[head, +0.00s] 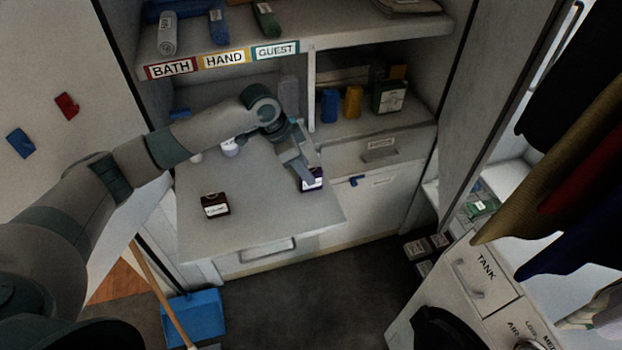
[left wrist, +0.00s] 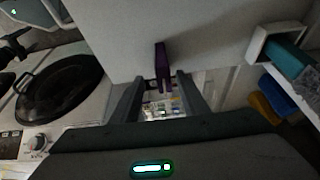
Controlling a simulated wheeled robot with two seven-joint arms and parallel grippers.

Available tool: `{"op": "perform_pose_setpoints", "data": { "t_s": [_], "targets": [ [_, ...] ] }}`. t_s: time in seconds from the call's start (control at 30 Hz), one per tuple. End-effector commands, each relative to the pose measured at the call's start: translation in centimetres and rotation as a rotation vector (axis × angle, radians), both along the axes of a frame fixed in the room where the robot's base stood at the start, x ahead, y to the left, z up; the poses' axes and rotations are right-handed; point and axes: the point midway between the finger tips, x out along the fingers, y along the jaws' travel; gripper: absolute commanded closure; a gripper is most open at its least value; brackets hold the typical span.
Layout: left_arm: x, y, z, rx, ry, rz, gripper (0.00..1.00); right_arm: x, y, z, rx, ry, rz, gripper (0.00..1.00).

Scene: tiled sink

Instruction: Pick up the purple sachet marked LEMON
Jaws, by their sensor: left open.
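The purple sachet (head: 313,183) stands near the right edge of the pulled-out grey surface, its white label too small to read. In the left wrist view the purple sachet (left wrist: 162,62) appears edge-on, as a thin upright strip. My left gripper (head: 306,170) is open and right at the sachet, its fingers partly hiding it in the head view. In the left wrist view the two fingertips (left wrist: 158,80) lie on either side of the sachet's near end, with gaps showing. My right gripper is not in view.
A dark brown sachet (head: 215,205) with a white label stands on the left part of the same surface. A white round container (head: 230,148) is at the back. Shelves with bottles and boxes rise behind. The surface between the two sachets is clear.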

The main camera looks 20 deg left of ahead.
Motion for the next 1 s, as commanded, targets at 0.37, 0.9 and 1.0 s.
{"op": "perform_pose_setpoints", "data": {
  "t_s": [0.37,0.9,1.0],
  "targets": [
    [1.2,-0.9,-3.1,0.0,0.004,0.0,0.59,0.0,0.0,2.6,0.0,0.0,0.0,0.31],
    [1.5,-1.3,-4.7,0.0,0.0,0.0,0.59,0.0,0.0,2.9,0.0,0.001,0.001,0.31],
    [1.5,-1.3,-4.7,0.0,0.0,0.0,0.59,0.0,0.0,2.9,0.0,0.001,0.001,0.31]
  ]
}}
